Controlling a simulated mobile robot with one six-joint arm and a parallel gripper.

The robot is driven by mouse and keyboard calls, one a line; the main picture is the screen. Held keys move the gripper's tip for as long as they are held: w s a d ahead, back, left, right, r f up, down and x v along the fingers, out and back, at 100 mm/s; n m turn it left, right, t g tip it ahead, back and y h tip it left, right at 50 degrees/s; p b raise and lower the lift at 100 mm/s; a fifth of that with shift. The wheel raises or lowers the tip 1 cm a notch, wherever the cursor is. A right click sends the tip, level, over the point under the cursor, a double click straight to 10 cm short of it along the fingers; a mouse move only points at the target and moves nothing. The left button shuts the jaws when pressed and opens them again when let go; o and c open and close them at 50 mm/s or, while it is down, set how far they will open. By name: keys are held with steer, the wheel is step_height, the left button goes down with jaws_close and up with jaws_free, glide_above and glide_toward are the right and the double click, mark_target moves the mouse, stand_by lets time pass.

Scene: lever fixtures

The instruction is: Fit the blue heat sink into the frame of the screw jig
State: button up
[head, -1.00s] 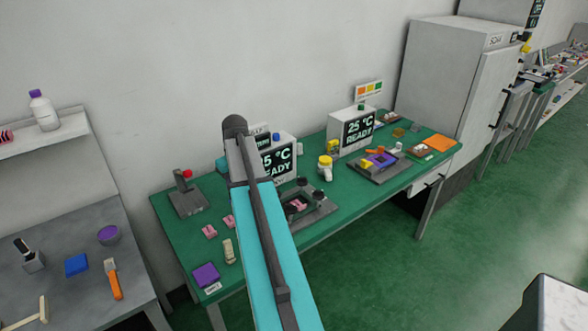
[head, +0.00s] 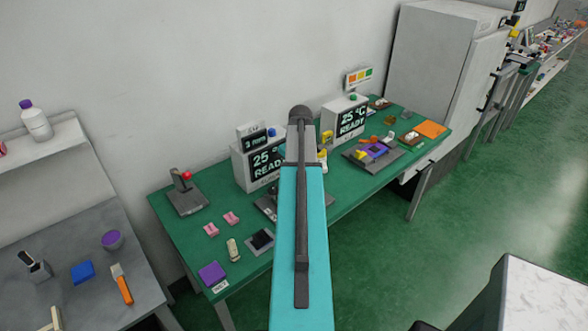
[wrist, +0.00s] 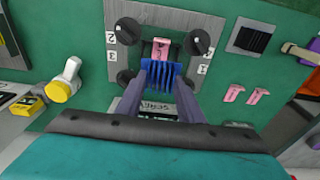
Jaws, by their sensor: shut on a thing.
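My gripper (wrist: 162,78) is shut on the blue heat sink (wrist: 163,86), whose fins show between the two fingers in the wrist view. The screw jig (wrist: 205,24) is a grey plate with black knobs and number labels. A pink part (wrist: 161,48) shows at its middle, just beyond the heat sink. The heat sink overlaps the near part of the jig in the picture; whether it touches the frame I cannot tell. In the head view my arm hides the gripper, the heat sink and most of the jig (head: 266,202).
A black finned pad (head: 260,242) and two pink parts (head: 231,218) lie left of the jig on the green table (head: 180,235). A lever fixture (head: 187,196) stands farther left. Two display boxes stand behind. A yellow-capped white item (wrist: 66,82) is beside the jig.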

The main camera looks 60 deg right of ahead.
steer(key=shift+s+d, duration=0.1)
steer(key=shift+s, duration=0.1)
stand_by(0.3)
steer(key=shift+f, duration=0.1)
steer(key=shift+f+b, duration=1.55)
steer(key=shift+f, duration=1.5)
steer(key=shift+f+b, duration=0.4)
steer(key=shift+f, duration=0.5)
steer(key=o, duration=1.1)
steer(key=shift+r, duration=0.15)
steer(key=shift+s+a+r+b, duration=0.1)
steer(key=shift+s+r+b, duration=0.35)
steer(key=shift+r, duration=1.8)
steer(key=shift+s+a+r+b, duration=0.1)
steer(key=shift+r+b, duration=0.6)
steer(key=shift+r, duration=1.5)
steer(key=shift+s+a+r+b, duration=0.1)
steer(key=shift+s+r+b, duration=0.35)
steer(key=shift+r, duration=1.8)
